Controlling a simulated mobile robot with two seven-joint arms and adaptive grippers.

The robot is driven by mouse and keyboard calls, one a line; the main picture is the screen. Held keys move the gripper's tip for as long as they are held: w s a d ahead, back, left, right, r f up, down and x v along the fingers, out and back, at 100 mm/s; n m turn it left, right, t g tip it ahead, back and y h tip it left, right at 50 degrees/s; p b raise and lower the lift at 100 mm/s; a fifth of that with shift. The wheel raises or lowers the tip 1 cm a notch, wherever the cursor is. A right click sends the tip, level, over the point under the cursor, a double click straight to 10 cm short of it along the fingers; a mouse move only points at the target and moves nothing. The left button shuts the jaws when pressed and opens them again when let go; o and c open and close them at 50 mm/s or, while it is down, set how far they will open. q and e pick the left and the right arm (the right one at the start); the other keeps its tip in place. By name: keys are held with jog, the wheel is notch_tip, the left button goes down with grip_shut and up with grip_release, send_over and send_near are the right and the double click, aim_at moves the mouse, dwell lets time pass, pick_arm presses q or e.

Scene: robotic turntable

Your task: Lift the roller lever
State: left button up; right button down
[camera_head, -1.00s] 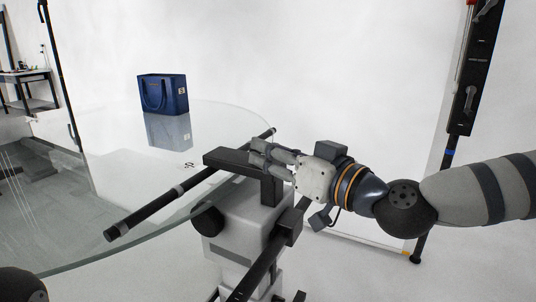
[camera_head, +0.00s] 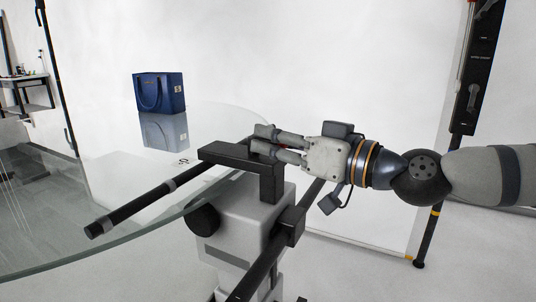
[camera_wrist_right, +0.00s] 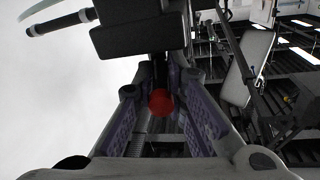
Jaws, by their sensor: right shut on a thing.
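The turntable's drive unit, a grey housing (camera_head: 240,232) with a black bracket (camera_head: 228,153) on top, stands at the edge of the glass disc. A black roller (camera_head: 135,207) with light grey rings runs from the bracket over the glass. My right gripper (camera_head: 262,139) comes in from the right, its fingers just above and behind the bracket. In the right wrist view, a round red knob (camera_wrist_right: 160,102), seemingly the lever's end, sits between the fingers of the right gripper, which is shut on it. The rest of the lever is mostly hidden. My left gripper is out of view.
The large round glass turntable disc (camera_head: 85,170) fills the left. A blue bag (camera_head: 158,92) stands on it towards the back. A black stand (camera_head: 427,232) is at the right. White backdrop lies behind, and a small table (camera_head: 25,88) is far left.

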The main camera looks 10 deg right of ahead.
jog(key=shift+w+f+b, duration=0.1)
jog(key=shift+f+b, duration=0.2)
jog(key=shift+f, duration=0.15)
jog(key=shift+r+g+y, duration=0.3)
jog(key=shift+g, duration=0.1)
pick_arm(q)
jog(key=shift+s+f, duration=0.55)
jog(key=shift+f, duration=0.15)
pick_arm(e)
jog(key=c, duration=1.7)
grip_release()
jog(key=shift+d, duration=0.1)
jog(key=shift+o, duration=0.2)
jog(key=v, duration=1.2)
